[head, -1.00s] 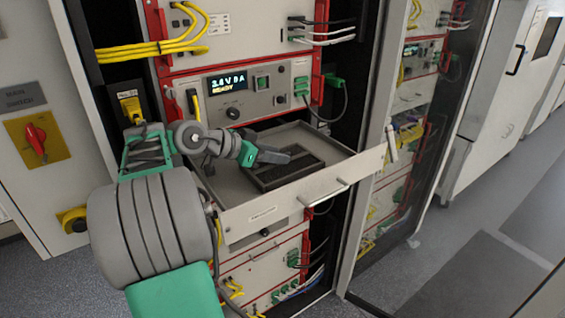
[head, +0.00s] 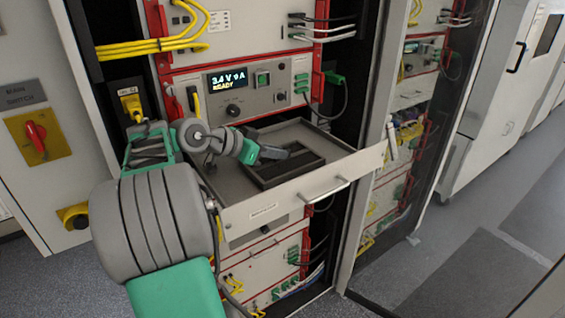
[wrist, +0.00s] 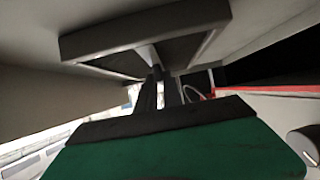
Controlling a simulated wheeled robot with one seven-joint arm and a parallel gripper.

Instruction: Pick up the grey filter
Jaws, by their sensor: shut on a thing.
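The grey filter (head: 262,180) is a dark grey rectangular frame with openings, inside the pulled-out drawer. In the wrist view, the filter (wrist: 85,45) fills the upper middle as a dark rim around a paler opening. My gripper's fingers (wrist: 158,75) meet it at its lower middle edge. The exact contact is partly hidden by the fingers. Whether the filter is clear of the drawer floor is hard to tell.
The open drawer (head: 240,217) has low walls and a front handle (head: 330,192). A cycler panel with a lit display (head: 228,79) stands just above and behind it. A glass door frame (head: 372,140) is close on the right. Yellow cables (head: 150,48) hang upper left.

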